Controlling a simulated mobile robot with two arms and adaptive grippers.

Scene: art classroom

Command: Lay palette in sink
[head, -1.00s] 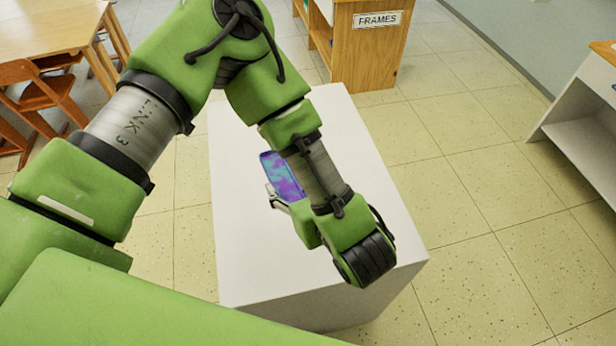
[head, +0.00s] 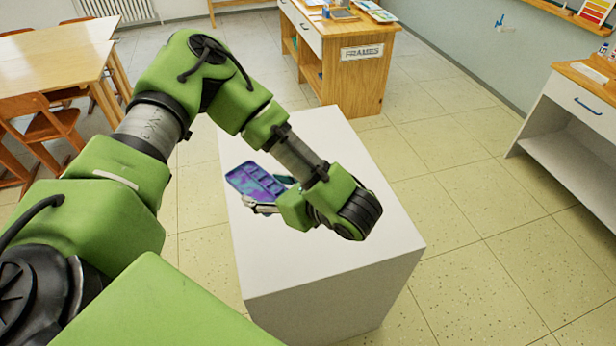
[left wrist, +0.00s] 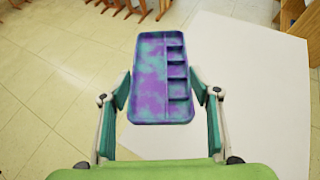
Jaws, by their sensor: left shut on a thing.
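The palette (head: 257,183) is a flat purple and teal tray with a row of small wells along one side. In the left wrist view the palette (left wrist: 162,75) lies between the two fingers of my left gripper (left wrist: 162,95). In the head view my left gripper (head: 272,200) is shut on the palette's near end and partly hidden behind my wrist. The palette is held over the white block (head: 325,262); the gap between them is hard to judge. My right gripper is not in view. No sink shows.
A wooden cabinet labelled FRAMES (head: 343,85) stands behind the block. A white counter with a wooden top (head: 580,122) is at the right. Wooden tables (head: 50,56) and chairs (head: 42,128) are at the left. The tiled floor (head: 465,185) between block and counter is clear.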

